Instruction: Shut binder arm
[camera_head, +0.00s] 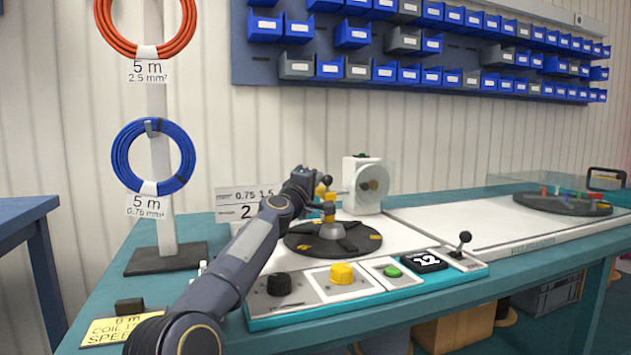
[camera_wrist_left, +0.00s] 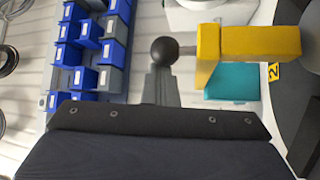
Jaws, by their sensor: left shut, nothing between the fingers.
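The binder arm looks to be the yellow block (camera_wrist_left: 260,42) with a thin rod ending in a black ball knob (camera_wrist_left: 165,51) in the left wrist view. In the head view its yellow part (camera_head: 329,205) stands above a dark round turntable (camera_head: 300,242). My left gripper (camera_head: 320,187) is beside the top of this yellow part. Its grey fingers (camera_wrist_left: 159,82) are shut and empty, with the ball knob right at their tips in the left wrist view; I cannot tell whether they touch. My right gripper is in neither view.
The control panel in front has a black knob (camera_head: 279,284), a yellow knob (camera_head: 342,273), a green button (camera_head: 392,271) and a lever (camera_head: 461,243). A white housing (camera_head: 362,200) stands behind the turntable. A cable stand (camera_head: 163,215) is at left; blue bins (camera_head: 352,35) hang on the wall.

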